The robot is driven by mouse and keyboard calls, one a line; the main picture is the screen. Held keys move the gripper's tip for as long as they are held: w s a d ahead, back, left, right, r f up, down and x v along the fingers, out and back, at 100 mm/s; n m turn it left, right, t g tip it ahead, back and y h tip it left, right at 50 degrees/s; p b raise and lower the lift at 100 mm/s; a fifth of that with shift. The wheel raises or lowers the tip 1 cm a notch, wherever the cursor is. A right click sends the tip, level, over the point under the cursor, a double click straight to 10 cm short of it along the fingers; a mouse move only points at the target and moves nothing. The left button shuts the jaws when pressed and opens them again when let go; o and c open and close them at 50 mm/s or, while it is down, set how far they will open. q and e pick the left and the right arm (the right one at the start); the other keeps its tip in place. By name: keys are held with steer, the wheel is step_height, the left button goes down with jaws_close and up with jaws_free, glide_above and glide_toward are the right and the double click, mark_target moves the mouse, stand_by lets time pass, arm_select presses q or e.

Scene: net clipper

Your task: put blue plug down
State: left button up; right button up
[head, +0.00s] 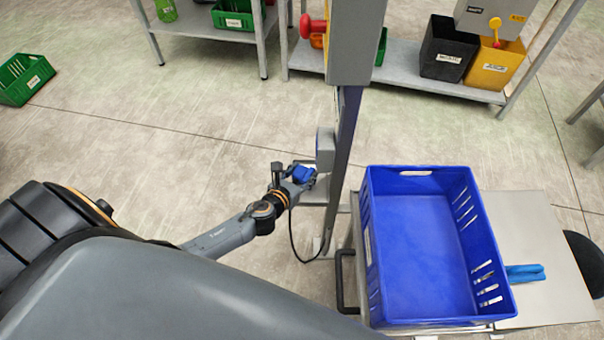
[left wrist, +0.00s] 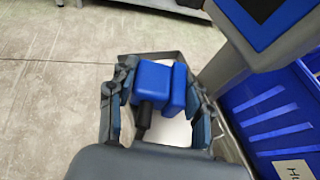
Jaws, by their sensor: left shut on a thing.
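The blue plug (head: 303,174) is in my left gripper (head: 300,182), close to the lower part of a grey post in the head view. In the left wrist view the plug (left wrist: 152,82) is a blue block with a black stub, between the two fingers of the left gripper (left wrist: 160,98). The gripper is shut on it. A second blue block (left wrist: 179,90) lies right beside it; I cannot tell whether it is part of the plug. A small light ledge (head: 316,192) shows under the gripper. My right gripper is not in view.
The grey post (head: 346,130) stands just right of the gripper, with a grey box (head: 325,149) on it. A big empty blue crate (head: 418,248) stands on a table (head: 540,220) to the right. Shelves (head: 405,70) with bins stand behind.

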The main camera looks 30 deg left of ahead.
arm_select(q)
steer(key=shift+f+b, duration=0.3)
steer(key=o, duration=1.2)
steer(key=shift+r, duration=0.1)
steer(key=shift+r+p, duration=0.25)
steer(key=shift+p, duration=0.1)
steer(key=p+v, duration=0.1)
steer(key=v, duration=1.1)
steer(key=shift+f, duration=0.15)
